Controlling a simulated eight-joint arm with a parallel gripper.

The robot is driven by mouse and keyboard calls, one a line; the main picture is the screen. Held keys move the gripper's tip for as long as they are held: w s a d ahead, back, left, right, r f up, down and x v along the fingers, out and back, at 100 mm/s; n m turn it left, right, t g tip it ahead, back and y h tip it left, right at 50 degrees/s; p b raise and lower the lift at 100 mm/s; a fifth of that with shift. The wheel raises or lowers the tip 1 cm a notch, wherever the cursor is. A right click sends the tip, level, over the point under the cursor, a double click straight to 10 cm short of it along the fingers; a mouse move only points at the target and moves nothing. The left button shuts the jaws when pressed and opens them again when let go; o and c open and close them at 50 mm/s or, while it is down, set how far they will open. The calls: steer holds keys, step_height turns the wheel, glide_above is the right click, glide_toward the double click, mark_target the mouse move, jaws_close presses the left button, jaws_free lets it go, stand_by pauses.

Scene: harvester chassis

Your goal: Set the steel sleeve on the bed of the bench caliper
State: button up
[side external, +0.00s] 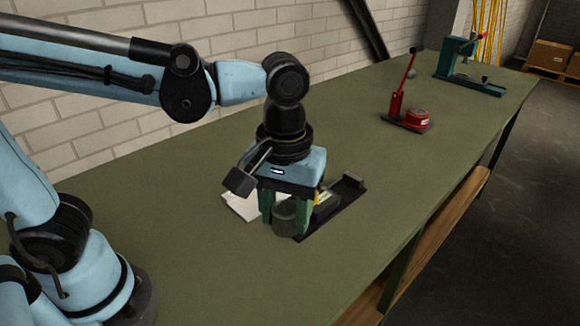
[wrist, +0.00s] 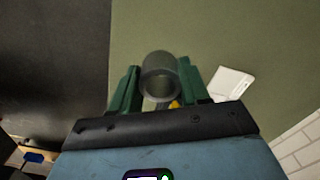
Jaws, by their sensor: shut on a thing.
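The steel sleeve (side external: 284,217) is a short grey hollow cylinder. My gripper (side external: 286,222), with green fingers, is shut on it and points down. In the wrist view the sleeve (wrist: 159,68) shows its open round end between the two fingers of my gripper (wrist: 158,88). The bench caliper (side external: 343,201) is a long dark tool on the green bench, just behind and right of the sleeve. My gripper and the sleeve hide part of its bed. I cannot tell whether the sleeve touches the caliper or hangs above it.
A white sheet (side external: 238,207) lies on the bench (side external: 180,215) left of my gripper, and the sheet also shows in the wrist view (wrist: 230,83). A red lever tool (side external: 400,105) and a green bench device (side external: 465,75) stand farther back. A brick wall (side external: 90,110) runs along the left.

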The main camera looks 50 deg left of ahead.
steer(key=w+a+n, duration=0.1)
steer(key=w, duration=1.2)
steer(key=n, duration=0.2)
glide_above(341, 193)
step_height(341, 193, down, 5)
steer(key=shift+f, duration=0.2)
steer(key=shift+f, duration=0.1)
steer(key=shift+f, duration=2.1)
steer(key=shift+f, duration=0.35)
steer(key=shift+f, duration=0.35)
steer(key=shift+f, duration=1.05)
